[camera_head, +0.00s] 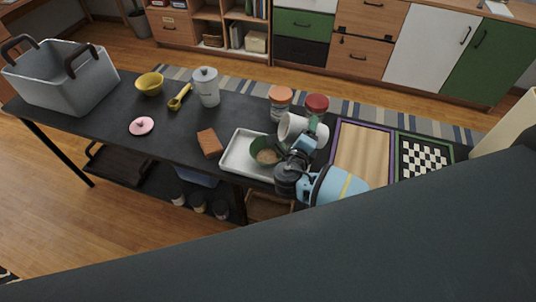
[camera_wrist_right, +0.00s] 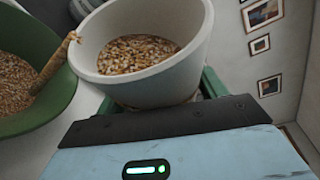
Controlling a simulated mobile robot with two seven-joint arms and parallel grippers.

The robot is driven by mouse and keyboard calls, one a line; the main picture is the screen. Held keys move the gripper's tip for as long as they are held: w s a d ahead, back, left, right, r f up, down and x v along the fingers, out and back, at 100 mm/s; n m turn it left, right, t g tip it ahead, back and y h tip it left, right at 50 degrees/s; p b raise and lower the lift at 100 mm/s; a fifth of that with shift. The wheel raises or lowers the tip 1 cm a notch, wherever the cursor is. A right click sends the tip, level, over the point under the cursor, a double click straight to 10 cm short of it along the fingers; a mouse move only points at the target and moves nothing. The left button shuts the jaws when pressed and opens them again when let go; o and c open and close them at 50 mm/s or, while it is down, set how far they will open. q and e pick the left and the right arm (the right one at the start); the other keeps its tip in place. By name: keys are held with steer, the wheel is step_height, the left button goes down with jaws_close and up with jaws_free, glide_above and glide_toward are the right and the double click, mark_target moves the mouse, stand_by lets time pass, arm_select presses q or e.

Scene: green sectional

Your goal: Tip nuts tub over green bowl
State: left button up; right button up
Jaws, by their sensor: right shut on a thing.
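My right gripper (camera_head: 300,150) is shut on the white nuts tub (camera_head: 294,126), which it holds tilted beside and above the green bowl (camera_head: 256,147). In the right wrist view the tub (camera_wrist_right: 140,72) still holds many brown nuts. A narrow brown strand (camera_wrist_right: 54,64), which looks like falling nuts, runs from the tub's rim into the green bowl (camera_wrist_right: 50,112). Brown nuts lie in the bowl. The bowl stands on a white tray (camera_head: 234,160). The gripper and tub partly hide the bowl's right side in the head view. My left gripper is not in view.
A red-lidded jar (camera_head: 317,103) and an orange-lidded jar (camera_head: 280,98) stand close behind the tub. A wooden board (camera_head: 362,152) and a checkered board (camera_head: 425,158) lie to the right. A brown block (camera_head: 209,142) lies left of the tray. A grey basket (camera_head: 65,80) stands far left.

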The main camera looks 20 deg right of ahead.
steer(key=shift+a+r+n+t+h, duration=0.15)
steer(key=shift+r+n+h, duration=0.15)
steer(key=shift+r+n, duration=0.3)
steer(key=shift+a+r+n+t+h, duration=0.15)
steer(key=shift+r+n+h, duration=0.15)
steer(key=shift+r+n, duration=0.3)
stand_by(3.5)
steer(key=shift+f, duration=0.1)
steer(key=m, duration=0.1)
steer(key=f+m+y, duration=0.1)
steer(key=shift+d+f+m+g, duration=0.2)
steer(key=shift+d+m+g, duration=0.15)
steer(key=shift+m+g, duration=0.05)
steer(key=d+r+m+y, duration=0.1)
steer(key=m, duration=0.1)
steer(key=d+r+m+y, duration=0.1)
steer(key=d+r+m, duration=0.1)
steer(key=shift+s+y, duration=0.4)
